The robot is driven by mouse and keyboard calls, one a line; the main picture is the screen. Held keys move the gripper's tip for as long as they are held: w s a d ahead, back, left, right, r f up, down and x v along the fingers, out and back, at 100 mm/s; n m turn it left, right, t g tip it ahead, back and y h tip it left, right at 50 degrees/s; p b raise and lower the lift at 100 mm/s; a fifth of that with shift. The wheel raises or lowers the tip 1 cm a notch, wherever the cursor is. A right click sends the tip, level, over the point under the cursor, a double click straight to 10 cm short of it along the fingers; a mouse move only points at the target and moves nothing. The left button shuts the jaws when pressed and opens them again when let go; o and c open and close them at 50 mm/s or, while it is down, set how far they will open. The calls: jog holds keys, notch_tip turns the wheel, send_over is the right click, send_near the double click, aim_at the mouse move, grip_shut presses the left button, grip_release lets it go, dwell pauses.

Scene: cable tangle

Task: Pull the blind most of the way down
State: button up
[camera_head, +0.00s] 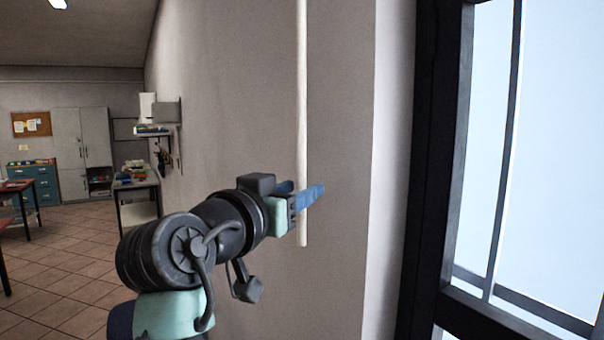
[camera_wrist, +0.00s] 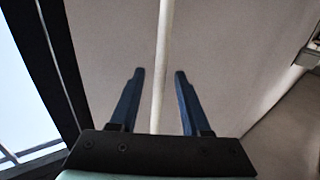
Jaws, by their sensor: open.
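A thin white pull rod (camera_head: 302,90) hangs straight down along the wall in the head view and ends a little below my gripper. My gripper (camera_head: 312,193) is at the rod's lower part, with its blue fingers pointing right. In the wrist view, the two blue fingers (camera_wrist: 159,72) are spread apart, and the rod (camera_wrist: 165,40) runs between them with a gap on both sides. The gripper is open and holds nothing. The blind itself does not show in either view.
A dark-framed window (camera_head: 430,170) stands at the right, beside a bare wall (camera_head: 225,110). A small wall shelf (camera_head: 155,130), a side table (camera_head: 137,190), a grey cabinet (camera_head: 82,150) and a blue drawer unit (camera_head: 32,178) are farther back left. The tiled floor (camera_head: 75,255) between is partly clear.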

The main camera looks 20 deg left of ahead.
jog(key=shift+w+d, duration=0.1)
jog(key=shift+w, duration=0.7)
grip_shut()
dwell(0.9)
